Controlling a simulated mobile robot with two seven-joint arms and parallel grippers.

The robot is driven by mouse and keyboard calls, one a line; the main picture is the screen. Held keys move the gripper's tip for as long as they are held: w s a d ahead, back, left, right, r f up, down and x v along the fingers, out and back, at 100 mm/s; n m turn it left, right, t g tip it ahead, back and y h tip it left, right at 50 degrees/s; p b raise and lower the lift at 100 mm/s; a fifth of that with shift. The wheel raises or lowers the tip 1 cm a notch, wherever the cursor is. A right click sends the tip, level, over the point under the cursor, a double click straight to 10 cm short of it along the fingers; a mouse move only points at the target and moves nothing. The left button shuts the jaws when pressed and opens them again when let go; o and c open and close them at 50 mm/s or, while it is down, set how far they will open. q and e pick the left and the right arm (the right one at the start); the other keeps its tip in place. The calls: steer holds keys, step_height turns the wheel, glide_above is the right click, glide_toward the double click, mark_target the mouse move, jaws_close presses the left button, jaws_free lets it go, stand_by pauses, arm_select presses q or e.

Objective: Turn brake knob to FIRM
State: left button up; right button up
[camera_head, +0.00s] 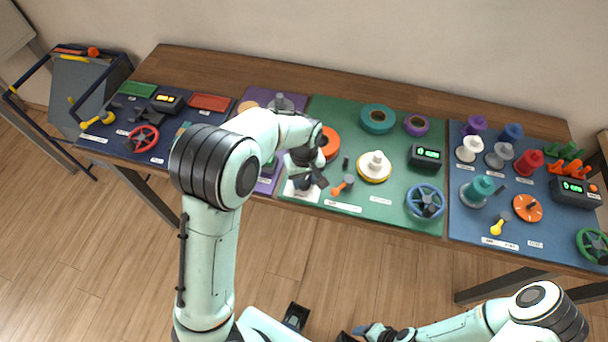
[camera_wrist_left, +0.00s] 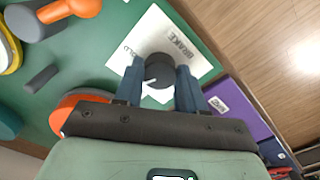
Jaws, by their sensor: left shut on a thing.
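The brake knob (camera_wrist_left: 157,70) is a round black knob with a white pointer mark, on a white plate (camera_wrist_left: 183,27) printed BRAKE. Part of another label at the plate's left edge reads "OLD"; I cannot read FIRM anywhere. My left gripper (camera_wrist_left: 158,82) is shut on the knob, with one blue-grey finger on each side. In the head view my left gripper (camera_head: 304,182) is over the white plate (camera_head: 290,193) at the front left of the green mat and hides the knob. My right gripper (camera_head: 354,333) is low at the bottom edge, away from the table, its fingers unclear.
An orange-handled lever (camera_head: 343,186) stands just right of my left gripper. An orange ring (camera_head: 329,143) lies behind it, and a white and yellow disc (camera_head: 373,167) is farther right. A blue handwheel (camera_head: 425,201) is at the mat's front right.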

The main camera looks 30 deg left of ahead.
mark_target(304, 181)
arm_select(q)
steer(key=shift+w+r+n+p, duration=0.1)
steer(key=shift+n+p, duration=0.75)
steer(key=shift+n, duration=1.45)
arm_select(e)
steer(key=shift+w+r, duration=0.35)
steer(key=shift+r, duration=0.25)
steer(key=shift+w+r, duration=0.35)
steer(key=shift+r, duration=0.2)
arm_select(q)
steer(key=o, duration=1.1)
steer(key=shift+c, duration=0.2)
step_height(304, 181, up, 13)
steer(key=p, duration=0.1)
steer(key=shift+r+p, duration=0.2)
steer(key=shift+p, duration=0.2)
arm_select(e)
steer(key=shift+w+r, duration=0.4)
steer(key=shift+r, duration=0.2)
steer(key=shift+w+r, duration=0.4)
steer(key=shift+r, duration=0.2)
arm_select(q)
steer(key=shift+f, duration=0.1)
